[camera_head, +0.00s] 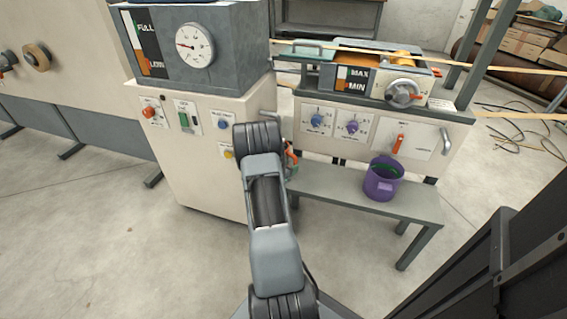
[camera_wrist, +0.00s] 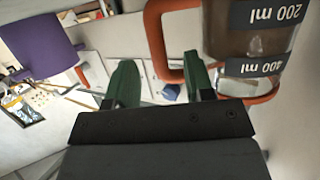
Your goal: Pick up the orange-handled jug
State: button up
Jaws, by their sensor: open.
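The orange-handled jug (camera_wrist: 250,38) is at the upper right of the wrist view, a dark clear body with 200 ml and 400 ml marks that appear upside down. Its orange handle (camera_wrist: 156,45) reaches left toward my gripper (camera_wrist: 161,78). The gripper is open, with one green finger on each side of the handle's outer bar in the picture. I cannot tell how deep the handle sits between them, or whether they touch. In the head view, a bit of orange handle (camera_head: 291,158) shows beside my arm, which hides most of the jug and the gripper.
A purple jug (camera_head: 383,183) stands on the grey bench (camera_head: 335,197), right of my arm; it also shows in the wrist view (camera_wrist: 38,48). The control cabinet (camera_head: 205,165) and the machine panel (camera_head: 370,132) stand close behind. The floor at left is clear.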

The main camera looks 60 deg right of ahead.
aim_at(295, 163)
jog(key=shift+b+x, duration=0.75)
jog(key=shift+x, duration=1.4)
jog(key=shift+s, duration=0.1)
jog(key=shift+c, duration=0.3)
grip_shut()
